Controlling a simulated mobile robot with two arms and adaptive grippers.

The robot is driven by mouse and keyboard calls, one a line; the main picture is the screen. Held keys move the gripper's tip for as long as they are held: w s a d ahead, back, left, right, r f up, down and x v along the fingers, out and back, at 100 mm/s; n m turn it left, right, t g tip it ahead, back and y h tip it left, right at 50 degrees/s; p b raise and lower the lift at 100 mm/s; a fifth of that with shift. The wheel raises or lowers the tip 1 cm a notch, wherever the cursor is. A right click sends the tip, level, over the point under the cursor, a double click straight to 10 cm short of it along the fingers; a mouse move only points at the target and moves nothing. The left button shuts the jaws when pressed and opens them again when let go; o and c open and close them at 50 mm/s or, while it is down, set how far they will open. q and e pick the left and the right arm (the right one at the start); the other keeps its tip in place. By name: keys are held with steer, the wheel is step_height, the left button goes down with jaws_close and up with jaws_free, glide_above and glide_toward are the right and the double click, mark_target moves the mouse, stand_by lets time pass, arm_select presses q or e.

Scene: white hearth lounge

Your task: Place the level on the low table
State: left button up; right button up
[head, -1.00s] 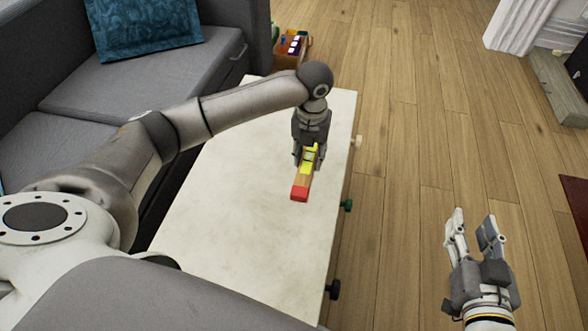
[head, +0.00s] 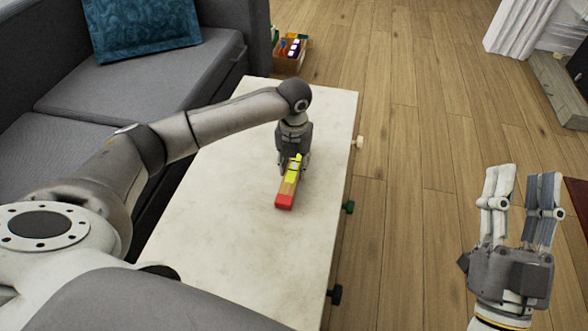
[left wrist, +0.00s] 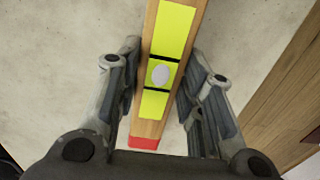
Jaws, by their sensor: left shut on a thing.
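The level (head: 288,188) is a wooden bar with yellow panels and a red end. In the left wrist view the level (left wrist: 170,40) runs between the two fingers, with a pale round vial in its middle. My left gripper (head: 292,165) is shut on the level from above, over the right half of the low table (head: 220,215). I cannot tell whether the level touches the pale tabletop. Part of the level is hidden by the gripper. My right gripper (head: 522,185) is open and empty, over the floor to the right.
A grey sofa (head: 140,85) with a blue cushion (head: 142,25) stands along the left of the table. Coloured knobs, such as a green one (head: 348,207), stick out from the table's right side. A box of toys (head: 290,55) stands beyond the table. The tabletop around the level is clear.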

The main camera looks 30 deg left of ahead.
arm_select(q)
steer(key=shift+f+b, duration=0.3)
steer(key=shift+f, duration=0.45)
arm_select(e)
steer(key=s+r+t, duration=0.1)
steer(key=s+r+t+y, duration=0.1)
steer(key=r, duration=0.1)
steer(key=shift+s+d, duration=0.15)
steer(key=shift+s, duration=0.15)
arm_select(q)
steer(key=o, duration=1.1)
arm_select(e)
steer(key=shift+w+f, duration=0.1)
